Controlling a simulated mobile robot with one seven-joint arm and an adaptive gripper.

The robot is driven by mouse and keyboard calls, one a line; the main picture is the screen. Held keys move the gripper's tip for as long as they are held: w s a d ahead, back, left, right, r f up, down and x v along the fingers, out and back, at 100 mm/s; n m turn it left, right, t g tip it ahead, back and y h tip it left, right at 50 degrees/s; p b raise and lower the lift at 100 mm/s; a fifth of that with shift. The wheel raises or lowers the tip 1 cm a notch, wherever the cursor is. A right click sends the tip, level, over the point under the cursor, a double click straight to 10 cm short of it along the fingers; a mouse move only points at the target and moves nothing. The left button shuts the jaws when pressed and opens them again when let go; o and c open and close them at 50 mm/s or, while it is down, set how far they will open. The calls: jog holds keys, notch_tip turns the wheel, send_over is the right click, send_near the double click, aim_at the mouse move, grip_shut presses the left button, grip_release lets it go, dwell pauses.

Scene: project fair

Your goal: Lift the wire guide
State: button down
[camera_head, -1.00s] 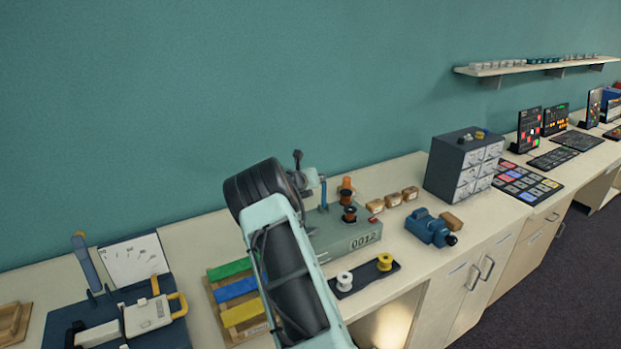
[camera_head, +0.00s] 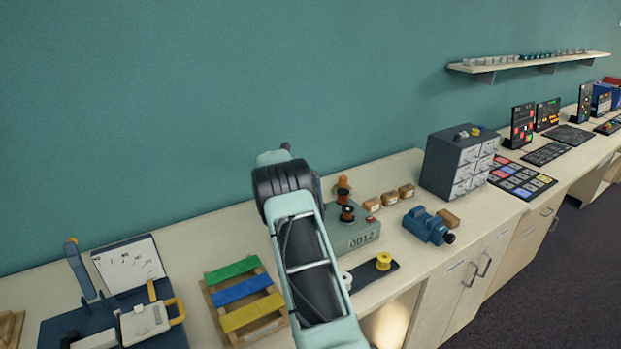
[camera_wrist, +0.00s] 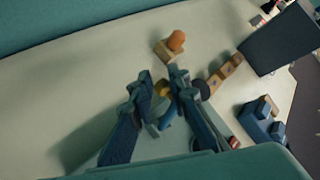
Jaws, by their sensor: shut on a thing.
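In the wrist view my gripper (camera_wrist: 163,92) has its two dark blue fingers closed in around a small part with a brownish-yellow piece, which I take to be the wire guide (camera_wrist: 162,88). The fingers cover most of it. It is over the grey-green winder base marked 0012 (camera_head: 362,240), and I cannot tell whether it is clear of the base. In the head view my arm hides the gripper and the wire guide. A dark spool (camera_wrist: 203,88) is just right of the fingers in the wrist view.
An orange cone on a wooden block (camera_wrist: 175,41) stands behind the winder. Small wooden blocks (camera_head: 389,197), a blue vise (camera_head: 427,226) and a drawer cabinet (camera_head: 460,165) stand to the right. A coloured-bar pallet (camera_head: 243,290) and a dark tray with a yellow spool (camera_head: 366,275) are nearer.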

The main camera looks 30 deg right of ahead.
jog(key=shift+w+a+r, duration=0.15)
jog(key=shift+w+a, duration=0.2)
jog(key=c, duration=2.1)
grip_release()
jog(key=shift+a, duration=0.1)
jog(key=v, duration=1.2)
